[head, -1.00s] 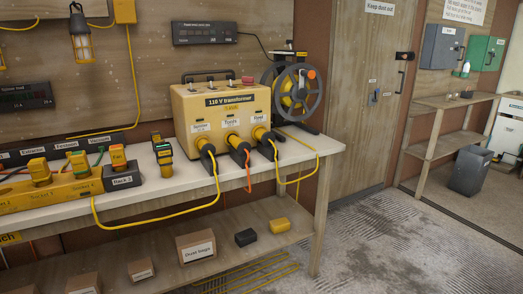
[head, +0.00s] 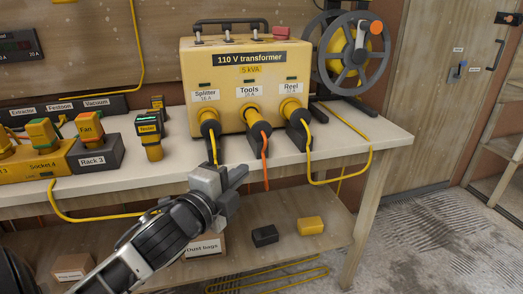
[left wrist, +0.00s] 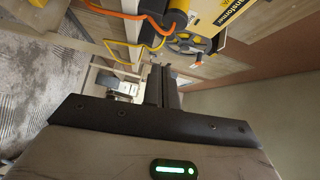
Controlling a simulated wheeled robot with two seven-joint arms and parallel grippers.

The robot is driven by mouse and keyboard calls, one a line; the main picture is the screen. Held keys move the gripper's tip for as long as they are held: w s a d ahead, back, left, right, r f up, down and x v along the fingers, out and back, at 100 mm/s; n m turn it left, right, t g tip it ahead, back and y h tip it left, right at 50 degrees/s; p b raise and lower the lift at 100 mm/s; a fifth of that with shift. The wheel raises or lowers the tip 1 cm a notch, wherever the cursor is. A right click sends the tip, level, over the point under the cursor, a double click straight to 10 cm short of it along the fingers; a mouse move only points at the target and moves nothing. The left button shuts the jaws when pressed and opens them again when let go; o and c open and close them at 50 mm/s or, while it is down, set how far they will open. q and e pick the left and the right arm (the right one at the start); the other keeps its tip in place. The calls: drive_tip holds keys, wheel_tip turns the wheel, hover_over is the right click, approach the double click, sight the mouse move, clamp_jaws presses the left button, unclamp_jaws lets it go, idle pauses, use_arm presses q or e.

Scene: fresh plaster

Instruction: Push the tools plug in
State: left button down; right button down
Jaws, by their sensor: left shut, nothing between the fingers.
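The yellow 110 V transformer (head: 232,88) stands on the bench with Splitter, Tools and Reel sockets in a row. The black Tools plug (head: 259,131), with an orange cable (head: 265,160), sits at the middle yellow socket (head: 250,113). I cannot tell how deep it is in. My left gripper (head: 240,174) is shut and empty, in front of the bench edge, below and slightly left of the Tools plug and apart from it. In the left wrist view its closed fingers (left wrist: 164,86) point towards the bench, with the orange cable (left wrist: 124,15) above them. My right gripper is not in view.
The black Splitter plug (head: 211,128) and Reel plug (head: 297,133), both on yellow cables, flank the Tools plug closely. A cable reel (head: 346,56) stands at right. A Tester plug (head: 150,134) and rack (head: 97,154) are at left. Boxes lie on the lower shelf (head: 285,205).

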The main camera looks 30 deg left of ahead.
use_arm(q)
drive_tip(key=w+r, duration=0.2)
approach(266, 131)
drive_tip(key=w+d, duration=0.3)
drive_tip(key=shift+w+a+f+m, duration=0.15)
drive_tip(key=shift+w+a+m, duration=0.15)
drive_tip(key=shift+w+a, duration=1.1)
drive_tip(key=shift+a, duration=0.3)
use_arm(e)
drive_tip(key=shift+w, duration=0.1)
